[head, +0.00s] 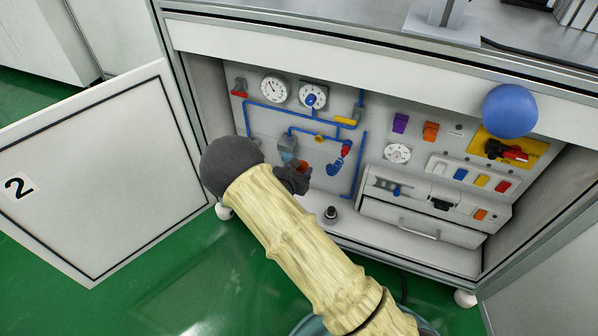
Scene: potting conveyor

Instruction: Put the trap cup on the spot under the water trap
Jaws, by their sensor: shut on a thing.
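My gripper (294,178) is a dark shape in front of the lower left of the cabinet panel, partly covered by my own arm. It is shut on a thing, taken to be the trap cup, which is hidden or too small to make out. A small blue-grey and orange fitting (287,145), which looks like the water trap, hangs from the blue piping just above my gripper. The spot under it is hidden behind my gripper and arm.
The cabinet door (95,180) marked 2 stands open at left. Gauges (274,88), blue pipes and a red-and-blue valve (340,160) are close by. A black knob-like piece (331,212) stands on the cabinet floor. A drawer (420,222) is at right. A blue ball (510,110) overlaps the upper right.

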